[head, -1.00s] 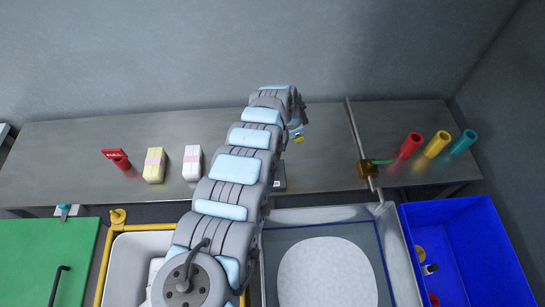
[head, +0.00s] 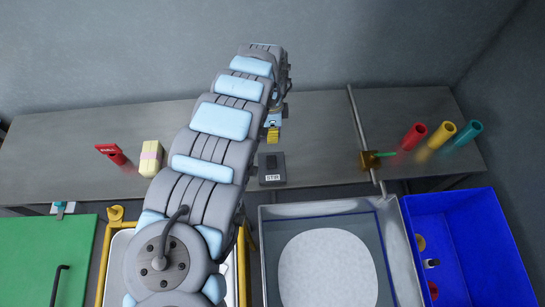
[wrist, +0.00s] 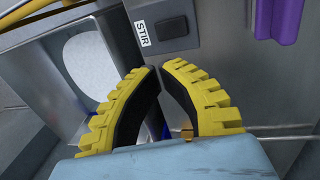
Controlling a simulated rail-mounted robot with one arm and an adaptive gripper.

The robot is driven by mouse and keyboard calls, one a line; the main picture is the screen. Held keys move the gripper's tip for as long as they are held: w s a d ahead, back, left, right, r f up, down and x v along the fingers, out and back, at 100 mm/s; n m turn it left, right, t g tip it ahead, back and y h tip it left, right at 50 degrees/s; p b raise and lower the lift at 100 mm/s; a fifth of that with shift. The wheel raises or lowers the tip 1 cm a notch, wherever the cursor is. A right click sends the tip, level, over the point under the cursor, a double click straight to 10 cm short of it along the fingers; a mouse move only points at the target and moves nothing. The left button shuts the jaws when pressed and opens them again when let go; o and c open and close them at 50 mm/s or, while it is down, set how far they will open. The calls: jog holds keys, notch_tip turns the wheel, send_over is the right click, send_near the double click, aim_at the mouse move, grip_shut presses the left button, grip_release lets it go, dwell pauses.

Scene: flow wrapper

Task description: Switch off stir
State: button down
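The dark grey switch box labelled STIR (head: 272,170) sits on the grey bench near its front edge, just right of my arm. In the wrist view the STIR box (wrist: 157,44) is at the top, with a dark switch on its face; I cannot tell which way the switch is set. My gripper (head: 273,134) shows its yellow fingertips beyond the box in the head view. In the wrist view my gripper (wrist: 160,68) has its two fingertips almost together, with nothing between them. The tips appear apart from the box.
A tank (head: 385,240) with a white disc stands in front of the bench. Red, yellow and teal tubes stand farther right.

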aim_at(273, 165)
jog(key=s+f, duration=0.1)
jog(key=f, duration=0.8)
jog(key=s+f, duration=0.1)
jog(key=f, duration=0.3)
jog(key=shift+s+d+f, duration=0.1)
jog(key=shift+s+f, duration=0.2)
